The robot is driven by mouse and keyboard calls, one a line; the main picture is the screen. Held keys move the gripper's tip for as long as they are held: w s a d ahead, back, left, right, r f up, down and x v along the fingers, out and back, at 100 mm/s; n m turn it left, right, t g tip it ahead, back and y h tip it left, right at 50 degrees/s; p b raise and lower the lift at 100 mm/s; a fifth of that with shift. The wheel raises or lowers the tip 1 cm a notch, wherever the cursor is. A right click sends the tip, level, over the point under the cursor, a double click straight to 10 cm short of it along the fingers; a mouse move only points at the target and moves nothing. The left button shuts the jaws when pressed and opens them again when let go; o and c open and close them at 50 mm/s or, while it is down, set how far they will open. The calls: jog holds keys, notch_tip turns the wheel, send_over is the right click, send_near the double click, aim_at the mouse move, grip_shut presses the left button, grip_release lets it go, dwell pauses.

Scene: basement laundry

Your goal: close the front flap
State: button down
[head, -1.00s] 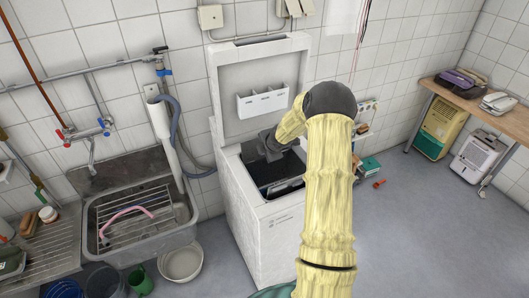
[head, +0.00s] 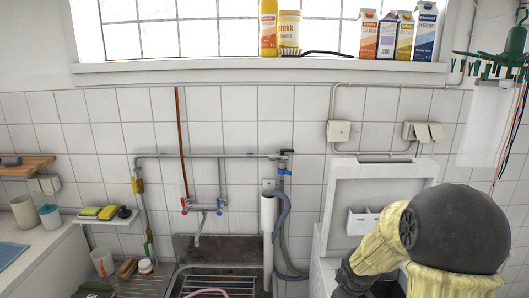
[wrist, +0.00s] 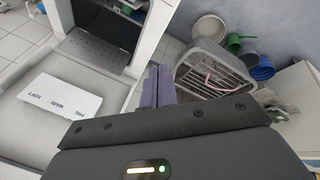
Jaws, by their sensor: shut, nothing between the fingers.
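The white top-loading washing machine stands with its lid (head: 385,178) raised against the tiled wall. The lid's inner side carries a white dispenser (head: 357,222), which also shows in the wrist view (wrist: 62,101) with PRE, MAIN and SOFT printed on it. In the wrist view the machine's opening shows a dark, perforated metal panel (wrist: 98,55) inside; I cannot tell whether this is the front flap. My gripper (wrist: 158,84) is shut and empty, to the right of that opening in the picture. In the head view my arm covers the opening, and the fingertips are out of sight.
A steel sink (wrist: 215,72) with a wire rack and pink hose is left of the machine. A grey drain hose (head: 281,235) hangs between them. Buckets (wrist: 210,27) stand on the floor. Cartons and bottles (head: 268,28) line the window sill above.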

jog(key=s+a+r+m, duration=0.1)
jog(key=s+a+m, duration=0.1)
jog(key=s, duration=0.3)
jog(key=s+a+r+m+g, duration=0.1)
jog(key=s+a+m, duration=0.1)
jog(key=s, duration=0.4)
jog(key=s+a+r+m+y, duration=0.1)
jog(key=s+a+m, duration=0.2)
jog(key=s, duration=0.3)
jog(key=shift+m+g, duration=0.4)
jog(key=c, duration=2.1)
grip_release()
jog(key=shift+w+a, duration=0.1)
jog(key=o, duration=0.7)
jog(key=shift+c, duration=0.2)
